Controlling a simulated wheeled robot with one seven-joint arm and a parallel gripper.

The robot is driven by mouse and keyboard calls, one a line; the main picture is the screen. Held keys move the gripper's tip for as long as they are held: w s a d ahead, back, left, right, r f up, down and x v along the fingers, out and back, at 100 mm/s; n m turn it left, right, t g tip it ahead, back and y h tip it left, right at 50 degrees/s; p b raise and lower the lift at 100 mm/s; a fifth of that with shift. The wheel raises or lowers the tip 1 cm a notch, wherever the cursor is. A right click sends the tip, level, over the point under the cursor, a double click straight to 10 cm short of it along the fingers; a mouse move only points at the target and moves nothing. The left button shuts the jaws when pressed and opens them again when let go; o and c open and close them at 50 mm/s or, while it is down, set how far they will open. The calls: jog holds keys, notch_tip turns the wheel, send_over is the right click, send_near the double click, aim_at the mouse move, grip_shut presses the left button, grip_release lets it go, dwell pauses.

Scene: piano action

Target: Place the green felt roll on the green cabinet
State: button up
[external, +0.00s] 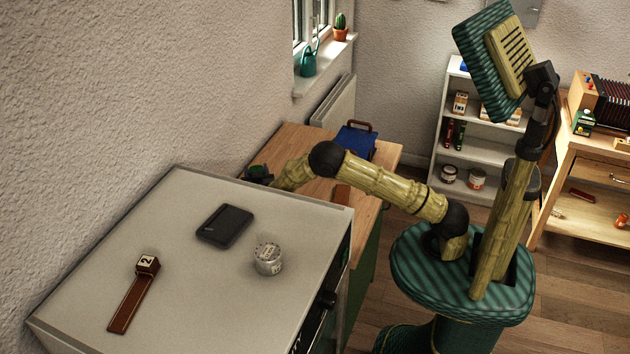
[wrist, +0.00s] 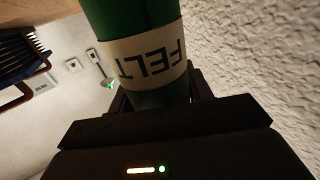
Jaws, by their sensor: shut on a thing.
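The green felt roll (wrist: 142,20) has a cream band marked FELT and fills the upper middle of the wrist view. My gripper (wrist: 157,98) is shut on it, with a dark finger on each side of the band. In the external view my gripper (external: 258,174) is small and dark, by the wall at the far edge of the grey-topped unit; the roll is hard to make out there. The green cabinet (external: 368,254) has a wooden top (external: 288,142) and stands behind that unit. I cannot tell whether the roll touches anything beneath it.
The grey-topped unit (external: 185,215) in front carries a black wallet-like item (external: 225,226), a round tin (external: 268,259) and a brown strap with a number block (external: 132,292). A blue item with a brown handle (external: 355,139) and a reddish-brown block (external: 342,194) sit on the wooden top.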

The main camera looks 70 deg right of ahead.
jog(key=shift+f, duration=0.2)
jog(key=o, duration=1)
jog(key=shift+r, duration=0.15)
jog(key=r, duration=0.2)
jog(key=s+a+r+b, duration=0.1)
jog(key=r, duration=0.1)
jog(key=a+r, duration=0.1)
jog(key=r, duration=0.2)
jog(key=shift+s+a+b, duration=0.25)
jog(key=shift+s+b, duration=0.05)
